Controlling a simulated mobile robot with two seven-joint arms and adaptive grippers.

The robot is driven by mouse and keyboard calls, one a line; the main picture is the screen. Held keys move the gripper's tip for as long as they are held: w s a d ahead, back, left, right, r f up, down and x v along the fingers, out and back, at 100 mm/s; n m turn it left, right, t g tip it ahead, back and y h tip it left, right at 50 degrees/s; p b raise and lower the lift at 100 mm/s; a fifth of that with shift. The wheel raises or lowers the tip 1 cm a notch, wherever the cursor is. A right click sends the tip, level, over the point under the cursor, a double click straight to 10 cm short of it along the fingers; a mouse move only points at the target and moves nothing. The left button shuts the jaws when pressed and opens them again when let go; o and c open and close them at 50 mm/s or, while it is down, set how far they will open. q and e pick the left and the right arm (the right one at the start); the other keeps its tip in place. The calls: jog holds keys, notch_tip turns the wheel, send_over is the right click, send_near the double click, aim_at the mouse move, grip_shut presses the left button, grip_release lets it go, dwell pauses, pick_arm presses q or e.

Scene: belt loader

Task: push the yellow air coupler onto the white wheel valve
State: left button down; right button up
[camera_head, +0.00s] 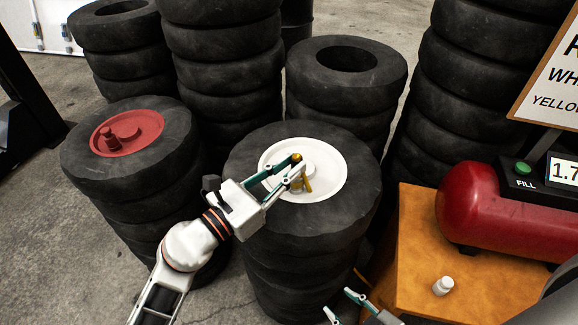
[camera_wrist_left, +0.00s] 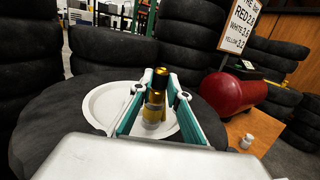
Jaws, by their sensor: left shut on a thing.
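The white wheel (camera_head: 328,184) lies flat in the top tyre of the middle stack. My left gripper (camera_head: 297,172) is over the white wheel and is shut on the yellow air coupler (camera_head: 307,184). In the left wrist view the coupler (camera_wrist_left: 156,96) stands roughly upright between the fingers, with a dark top end, above the white wheel (camera_wrist_left: 104,104). The white wheel's valve is hidden behind the coupler and fingers, so I cannot tell whether the two touch. My right gripper (camera_head: 340,305) is open and empty at the bottom, beside the middle stack.
A red wheel (camera_head: 128,132) tops the left stack. Taller tyre stacks (camera_head: 222,60) stand behind. At right, a wooden table (camera_head: 415,240) carries a red tank (camera_head: 480,205), a FILL button (camera_head: 523,168) with a display, and a small white cap (camera_head: 443,286). A sign board (camera_head: 550,85) stands above.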

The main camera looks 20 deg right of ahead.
pick_arm(q)
jog(key=c, duration=1.8)
grip_release()
jog(key=shift+f, duration=0.5)
jog(key=shift+c, duration=0.2)
jog(key=shift+r, duration=0.1)
jog(key=shift+v, duration=4.1)
